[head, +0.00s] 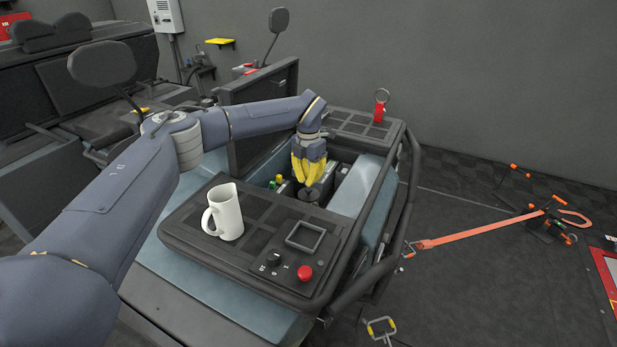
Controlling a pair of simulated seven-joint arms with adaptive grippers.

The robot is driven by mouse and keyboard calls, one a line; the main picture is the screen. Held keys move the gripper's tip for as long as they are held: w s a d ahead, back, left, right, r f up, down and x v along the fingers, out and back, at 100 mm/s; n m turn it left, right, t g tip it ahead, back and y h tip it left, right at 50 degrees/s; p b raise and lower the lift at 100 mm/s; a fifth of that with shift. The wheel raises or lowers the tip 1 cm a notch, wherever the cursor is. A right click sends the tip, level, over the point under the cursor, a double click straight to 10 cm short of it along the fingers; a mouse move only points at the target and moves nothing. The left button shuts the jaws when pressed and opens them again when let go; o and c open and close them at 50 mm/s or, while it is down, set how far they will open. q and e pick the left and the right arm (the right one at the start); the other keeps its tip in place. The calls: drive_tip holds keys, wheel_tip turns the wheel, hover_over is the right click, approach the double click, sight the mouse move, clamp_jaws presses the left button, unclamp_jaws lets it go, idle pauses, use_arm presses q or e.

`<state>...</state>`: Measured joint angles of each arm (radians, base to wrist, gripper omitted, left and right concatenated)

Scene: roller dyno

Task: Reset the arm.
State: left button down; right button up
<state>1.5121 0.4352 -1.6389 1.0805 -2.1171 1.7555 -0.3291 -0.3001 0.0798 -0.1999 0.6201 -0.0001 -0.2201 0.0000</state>
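My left arm comes in from the left and reaches over the front of the vehicle. Its yellow-fingered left gripper (308,172) points down into the open bay between the two black panels. The fingertips are close together just above a dark round cap or knob (311,194). I cannot tell whether they touch it or hold anything. My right gripper is not in view.
A white mug (223,212) stands on the near panel (186,231), left of a red button (305,273). A red tag with a ring (380,107) is on the far panel. An orange strap (480,235) stretches right from the vehicle's tubular bumper (400,215).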

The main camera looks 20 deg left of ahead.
use_arm(q)
drive_tip(key=shift+f, duration=1.85)
drive_tip(key=shift+r, duration=0.1)
drive_tip(key=shift+r, duration=3.5)
